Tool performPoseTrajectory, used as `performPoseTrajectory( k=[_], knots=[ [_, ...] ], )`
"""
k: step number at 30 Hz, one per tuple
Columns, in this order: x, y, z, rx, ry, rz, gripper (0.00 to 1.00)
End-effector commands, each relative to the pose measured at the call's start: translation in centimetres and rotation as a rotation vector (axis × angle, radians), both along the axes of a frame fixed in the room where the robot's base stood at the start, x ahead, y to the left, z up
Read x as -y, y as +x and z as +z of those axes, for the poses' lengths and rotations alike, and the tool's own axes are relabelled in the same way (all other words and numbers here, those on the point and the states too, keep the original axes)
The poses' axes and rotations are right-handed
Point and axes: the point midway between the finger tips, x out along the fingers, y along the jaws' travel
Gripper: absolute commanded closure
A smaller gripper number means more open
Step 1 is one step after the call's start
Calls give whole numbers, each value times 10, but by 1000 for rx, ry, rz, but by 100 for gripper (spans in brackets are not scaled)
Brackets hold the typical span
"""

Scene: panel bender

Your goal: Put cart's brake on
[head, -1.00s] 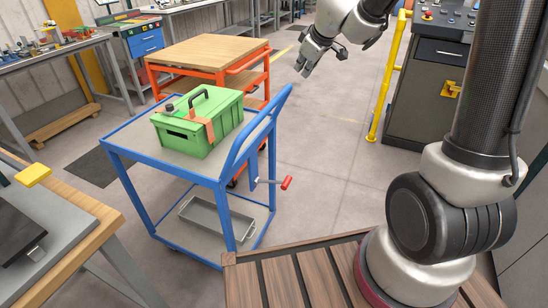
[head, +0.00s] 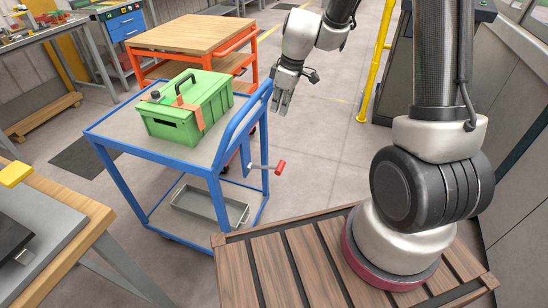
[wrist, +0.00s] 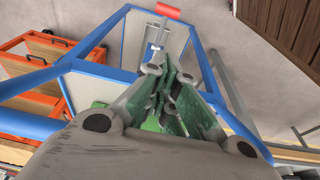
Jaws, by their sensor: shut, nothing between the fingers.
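The blue cart (head: 215,170) stands in the middle of the head view, with a blue push handle on its right side. The brake lever, a thin rod with a red grip (head: 280,167), sticks out to the right below that handle. In the wrist view the red grip (wrist: 168,11) shows at the top, beyond the fingertips. My gripper (head: 281,106) is shut and empty, above and apart from the red grip, just right of the push handle. Its fingers also show in the wrist view (wrist: 165,75).
A green toolbox (head: 187,108) with an orange strap sits on the cart's top, and a grey tray (head: 208,207) lies on its lower shelf. An orange cart (head: 185,40) stands behind. A yellow rail (head: 376,70) is at right. Clear floor lies between.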

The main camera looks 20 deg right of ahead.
Motion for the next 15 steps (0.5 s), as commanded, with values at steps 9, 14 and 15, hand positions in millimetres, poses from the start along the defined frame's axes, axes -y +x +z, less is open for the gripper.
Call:
performPoseTrajectory(
  k=[9, 14, 15],
  knots=[
    [-12, 6, -63, -5, 1, 0, 100],
    [-17, 10, -87, -3, 3, 0, 100],
    [-18, 11, -93, -3, 2, 0, 100]
  ],
)
